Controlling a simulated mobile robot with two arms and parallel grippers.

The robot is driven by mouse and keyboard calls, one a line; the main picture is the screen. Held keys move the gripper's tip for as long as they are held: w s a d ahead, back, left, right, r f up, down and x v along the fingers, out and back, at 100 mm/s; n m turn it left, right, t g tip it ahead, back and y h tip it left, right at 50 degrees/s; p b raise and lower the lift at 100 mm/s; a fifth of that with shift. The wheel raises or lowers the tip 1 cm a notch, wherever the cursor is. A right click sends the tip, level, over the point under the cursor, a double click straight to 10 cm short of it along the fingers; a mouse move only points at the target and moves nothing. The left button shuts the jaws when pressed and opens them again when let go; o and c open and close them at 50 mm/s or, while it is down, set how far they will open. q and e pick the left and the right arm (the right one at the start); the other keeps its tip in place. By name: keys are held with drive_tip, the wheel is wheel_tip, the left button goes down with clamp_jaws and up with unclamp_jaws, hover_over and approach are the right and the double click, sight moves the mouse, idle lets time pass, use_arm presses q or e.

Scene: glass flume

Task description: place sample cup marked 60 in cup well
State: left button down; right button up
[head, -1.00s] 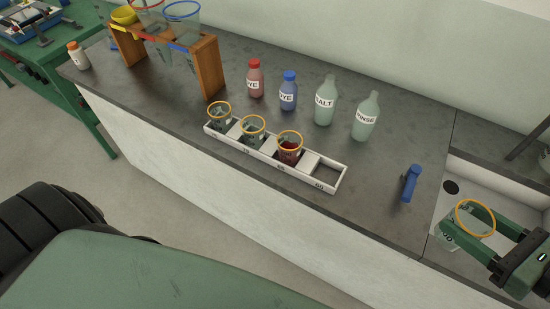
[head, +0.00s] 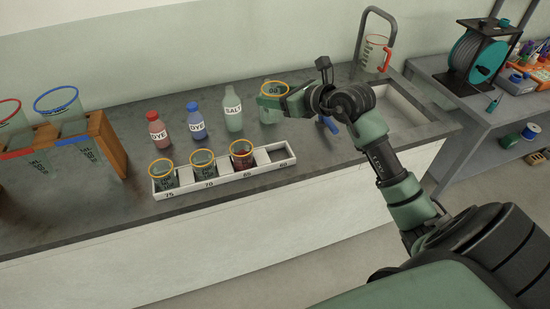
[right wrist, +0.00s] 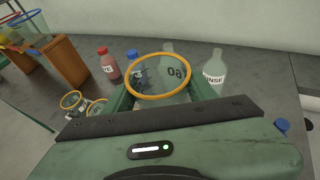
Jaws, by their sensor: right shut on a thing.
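The sample cup marked 60 (head: 274,90) is clear with an orange rim. My right gripper (head: 269,103) is shut on it and holds it above the counter, behind the right end of the white cup rack. In the right wrist view the cup (right wrist: 165,86) sits between the fingers and its 60 shows. The white rack (head: 222,182) has wells labelled 75, 70, 65 and 60. The 60 well (head: 272,159) at the right end is empty. Orange-rimmed cups stand in the other wells; the one at 65 (head: 241,156) holds red liquid. My left gripper is out of view.
A red dye bottle (head: 157,131), blue dye bottle (head: 196,122) and salt bottle (head: 233,110) stand behind the rack. The rinse bottle (right wrist: 214,70) shows in the right wrist view. A wooden stand (head: 107,145) is at left, a sink (head: 405,105) at right.

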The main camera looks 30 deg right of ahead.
drive_tip(key=shift+w+d+m+h, duration=0.25)
drive_tip(key=shift+w+d, duration=0.1)
drive_tip(key=shift+d, duration=0.3)
drive_tip(key=shift+w+d+m+h, duration=0.15)
drive_tip(key=shift+w+d+h, duration=0.15)
drive_tip(key=shift+d, duration=0.3)
drive_tip(key=shift+a+f+p, duration=0.15)
drive_tip(key=shift+f+p, duration=0.55)
drive_tip(key=shift+f, duration=8.9)
drive_tip(key=shift+s+f, duration=0.1)
drive_tip(key=o, duration=1.4)
drive_tip(key=shift+c, duration=0.2)
drive_tip(key=shift+r, duration=0.2)
drive_tip(key=v, duration=1.2)
drive_tip(key=shift+b, duration=0.35)
